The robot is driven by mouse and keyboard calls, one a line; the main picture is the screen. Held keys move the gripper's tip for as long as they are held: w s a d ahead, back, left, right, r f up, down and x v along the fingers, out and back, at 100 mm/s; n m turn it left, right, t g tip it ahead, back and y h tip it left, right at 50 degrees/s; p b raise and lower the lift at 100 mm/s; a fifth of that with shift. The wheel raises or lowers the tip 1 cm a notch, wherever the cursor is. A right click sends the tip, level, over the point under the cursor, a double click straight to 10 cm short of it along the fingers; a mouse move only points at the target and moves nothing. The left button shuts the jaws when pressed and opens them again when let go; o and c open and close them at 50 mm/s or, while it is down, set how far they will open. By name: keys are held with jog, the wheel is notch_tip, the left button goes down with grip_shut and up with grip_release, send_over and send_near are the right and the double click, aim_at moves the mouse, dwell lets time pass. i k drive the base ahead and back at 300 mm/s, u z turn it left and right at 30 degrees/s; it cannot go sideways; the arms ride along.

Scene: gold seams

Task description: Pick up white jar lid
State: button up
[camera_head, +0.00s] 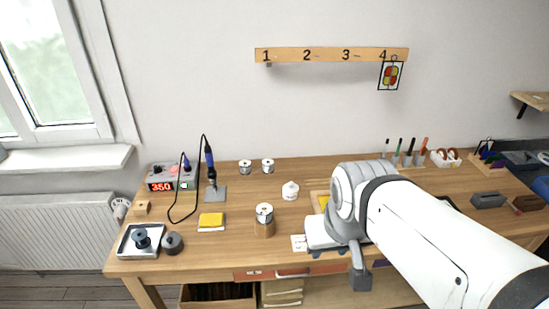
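A small white jar (290,194) stands on the workbench, left of my arm. Its white lid (290,185) appears to sit on top, with a small knob. My gripper (361,280) seems to be the dark grey block hanging at the bench's front edge, right of and nearer than the jar, well apart from it. Its fingers are too small to make out. My arm hides part of the bench behind it.
Metal-looking tins (245,167) stand at the back, and another (264,213) stands nearer. A soldering station (165,184), yellow sponge (211,221) and tray (125,249) are at left. Tool holders line the back right. Bare wood surrounds the jar's left side.

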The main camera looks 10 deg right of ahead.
aim_at(291, 188)
jog(key=i, duration=1)
jog(key=z, duration=0.05)
